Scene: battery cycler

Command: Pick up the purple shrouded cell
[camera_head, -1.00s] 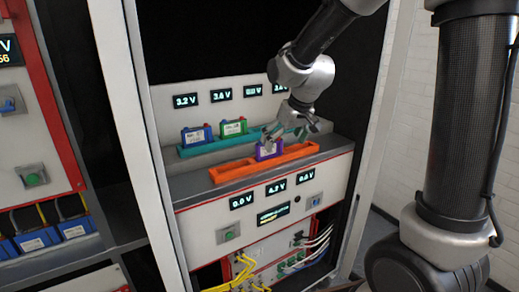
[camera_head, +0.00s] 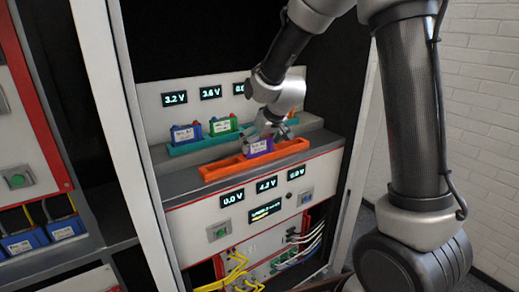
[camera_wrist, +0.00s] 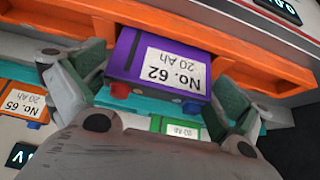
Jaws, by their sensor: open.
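The purple shrouded cell (camera_head: 260,148) stands upright in the orange tray (camera_head: 222,172) on the cabinet shelf. In the wrist view the purple cell (camera_wrist: 150,58) has a white "No. 62, 20 Ah" label, upside down, with red and blue terminals on its near edge. My gripper (camera_wrist: 160,78) is open, with one finger to each side of the cell. A gap seems to show at both sides; I cannot tell if either finger touches. In the head view my gripper (camera_head: 270,136) is just behind and above the cell, its fingers partly hidden.
Behind stands a teal tray (camera_head: 205,145) with a blue cell (camera_head: 187,136) and a green cell (camera_head: 223,126). The green cell (camera_wrist: 180,127) is close below my gripper in the wrist view. Cabinet posts (camera_head: 135,130) flank the shelf. The orange tray's ends look empty.

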